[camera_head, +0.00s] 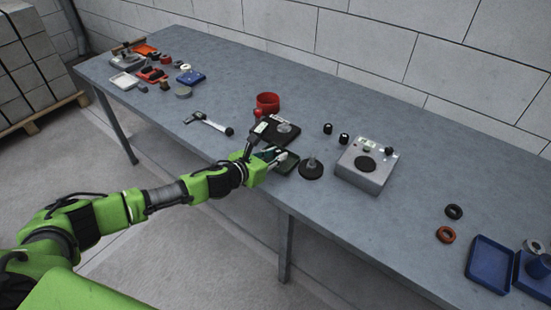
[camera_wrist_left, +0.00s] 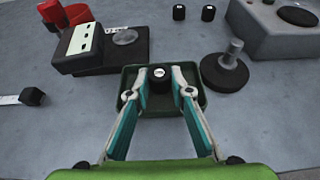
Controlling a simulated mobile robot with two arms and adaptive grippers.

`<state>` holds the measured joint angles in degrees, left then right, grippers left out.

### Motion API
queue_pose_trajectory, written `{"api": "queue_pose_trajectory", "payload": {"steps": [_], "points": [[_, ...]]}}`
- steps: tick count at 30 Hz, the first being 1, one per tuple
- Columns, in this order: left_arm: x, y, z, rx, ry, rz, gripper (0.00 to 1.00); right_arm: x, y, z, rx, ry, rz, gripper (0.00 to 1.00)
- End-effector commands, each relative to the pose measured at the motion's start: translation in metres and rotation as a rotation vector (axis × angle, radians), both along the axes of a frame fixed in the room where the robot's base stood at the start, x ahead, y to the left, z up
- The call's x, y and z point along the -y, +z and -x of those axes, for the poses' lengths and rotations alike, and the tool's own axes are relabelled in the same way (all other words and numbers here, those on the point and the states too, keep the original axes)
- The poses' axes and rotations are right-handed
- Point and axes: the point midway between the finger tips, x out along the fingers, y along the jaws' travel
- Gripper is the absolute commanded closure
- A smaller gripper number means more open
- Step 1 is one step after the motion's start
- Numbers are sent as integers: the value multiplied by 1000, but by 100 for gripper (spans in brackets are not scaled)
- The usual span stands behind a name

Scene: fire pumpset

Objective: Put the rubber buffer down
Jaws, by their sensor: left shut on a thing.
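The rubber buffer (camera_wrist_left: 160,84) is a small black cylinder with a white mark on it. In the left wrist view it sits between the fingertips of my left gripper (camera_wrist_left: 159,92), which is shut on it. The gripper and buffer are over a dark green shallow tray (camera_wrist_left: 192,76); I cannot tell whether the buffer touches the tray floor. In the head view my left gripper (camera_head: 282,156) reaches over the same tray (camera_head: 287,167) near the table's front edge, and hides the buffer. My right gripper is in neither view.
A black round base with a metal stem (camera_head: 311,169) stands just right of the tray. A grey device (camera_head: 362,173) and two black cylinders (camera_head: 327,128) (camera_head: 344,138) are beyond it. A black device (camera_head: 273,130) and red cup (camera_head: 267,103) stand behind. The table right of the grey device has free room.

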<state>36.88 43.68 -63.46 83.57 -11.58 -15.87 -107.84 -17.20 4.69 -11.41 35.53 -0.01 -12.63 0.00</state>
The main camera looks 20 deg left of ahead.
Motion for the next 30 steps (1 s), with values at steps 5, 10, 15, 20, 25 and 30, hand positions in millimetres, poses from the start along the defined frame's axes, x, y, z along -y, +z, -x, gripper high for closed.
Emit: {"api": "queue_pose_trajectory", "payload": {"steps": [5,10,15,20,25,30], "points": [[0,-13,-1,2,1,-1,94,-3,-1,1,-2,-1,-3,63],[0,-12,-1,3,0,-1,94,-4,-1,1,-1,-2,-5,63],[0,-17,0,2,0,-2,94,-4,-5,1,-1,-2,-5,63],[0,-23,0,1,-1,-2,94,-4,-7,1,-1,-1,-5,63],[0,-28,2,-4,0,-3,94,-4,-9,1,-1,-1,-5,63],[0,-32,4,-10,-1,-3,63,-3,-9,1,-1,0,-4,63]]}}
